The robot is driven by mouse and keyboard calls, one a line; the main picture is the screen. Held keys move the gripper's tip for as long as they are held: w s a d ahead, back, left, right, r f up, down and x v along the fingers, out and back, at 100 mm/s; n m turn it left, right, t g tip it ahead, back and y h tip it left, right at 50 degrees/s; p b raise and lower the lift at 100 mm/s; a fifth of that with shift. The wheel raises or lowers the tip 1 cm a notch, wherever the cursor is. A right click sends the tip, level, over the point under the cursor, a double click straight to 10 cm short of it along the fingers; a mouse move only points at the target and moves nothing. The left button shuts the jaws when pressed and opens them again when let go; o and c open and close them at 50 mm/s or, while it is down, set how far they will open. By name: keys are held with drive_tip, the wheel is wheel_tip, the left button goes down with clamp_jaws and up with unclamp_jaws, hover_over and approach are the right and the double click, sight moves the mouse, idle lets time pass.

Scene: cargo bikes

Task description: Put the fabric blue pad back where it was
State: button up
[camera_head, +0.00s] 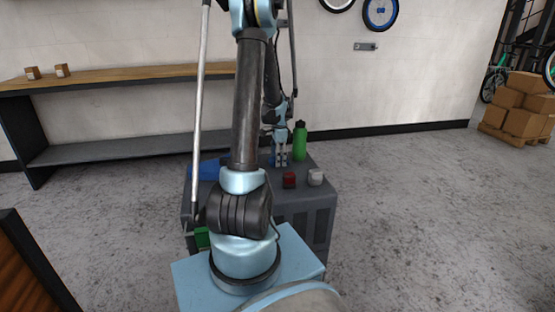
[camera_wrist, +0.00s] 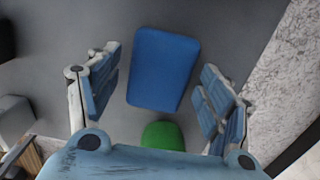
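The blue pad (camera_wrist: 163,70) shows in the wrist view as a flat rounded rectangle, in the gap between my two fingers. My gripper (camera_wrist: 160,95) is open, with grey surface visible on both sides of the pad, so neither finger touches it. In the head view my gripper (camera_head: 282,160) points down over the grey cart (camera_head: 316,205), left of the green bottle (camera_head: 299,143). A flat blue piece (camera_head: 212,169) lies on the cart's left side, partly behind my arm. I cannot tell whether it is the same pad.
A dark red item (camera_head: 289,180) and a white mug-like item (camera_head: 315,177) stand on the cart's front right. A wooden shelf (camera_head: 110,75) stands along the wall.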

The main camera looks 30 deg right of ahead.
drive_tip(key=shift+r, duration=0.15)
wheel_tip(320, 180, up, 11)
drive_tip(key=s+a+r+n, duration=0.2)
drive_tip(key=a+r, duration=0.1)
drive_tip(key=a, duration=0.3)
drive_tip(key=s+a+r+n, duration=0.2)
drive_tip(key=a+n, duration=0.1)
drive_tip(key=a, duration=0.2)
drive_tip(key=s+a+r+n+t, duration=0.15)
drive_tip(key=s+a+n, duration=0.4)
drive_tip(key=a, duration=0.55)
drive_tip(key=s+a+f+n, duration=0.4)
drive_tip(key=s+a+n, duration=0.1)
drive_tip(key=s, duration=0.3)
drive_tip(key=s+a+f+n, duration=0.4)
drive_tip(key=s+a+n, duration=0.1)
drive_tip(key=s, duration=0.3)
drive_tip(key=shift+s+a+n+t, duration=0.35)
drive_tip(key=shift+a, duration=0.55)
